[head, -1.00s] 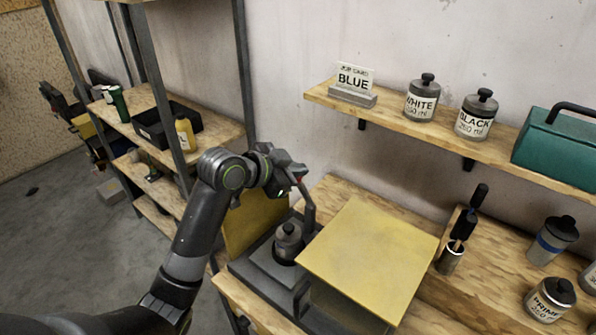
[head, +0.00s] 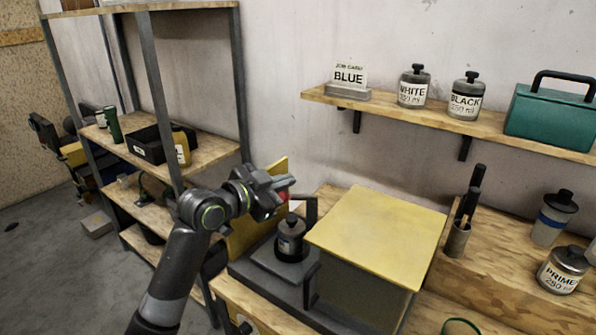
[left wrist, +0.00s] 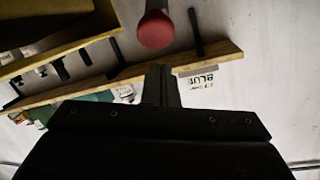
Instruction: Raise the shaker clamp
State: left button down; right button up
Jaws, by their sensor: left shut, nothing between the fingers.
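The shaker is a yellow-topped box (head: 375,228) with a dark grey base (head: 268,272) on the wooden bench. A grey jar with a dark lid (head: 291,240) stands upright on its platform. A dark bent clamp bar (head: 311,208) rises behind the jar, beside the box. A red knob shows partly behind my gripper and, larger, in the left wrist view (left wrist: 155,29). My left gripper (head: 284,182) is above the jar, its fingers shut and empty; they also show in the left wrist view (left wrist: 161,84), just below the knob in that picture. Whether they touch it is unclear. My right gripper is out of view.
A wall shelf (head: 440,114) holds a BLUE job card (head: 348,77), WHITE and BLACK jars and a teal toolbox (head: 550,115). A cup of tools (head: 458,240) and a PRIMER jar (head: 562,270) stand right of the shaker. A metal-framed rack (head: 165,110) stands left.

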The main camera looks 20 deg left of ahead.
pick_arm(q)
jog(key=s+f+t+h+b, duration=0.1)
jog(key=f+b, duration=0.4)
jog(key=b, duration=0.6)
jog(key=s+a+f+m+t+h+b, duration=0.1)
jog(key=s+f+t+h+b, duration=0.1)
jog(key=f+b, duration=0.4)
jog(key=shift+s+a+f+t+b, duration=0.25)
jog(key=shift+s+t+b, duration=0.35)
jog(key=shift+t+b, duration=1.35)
jog(key=shift+g+b, duration=0.65)
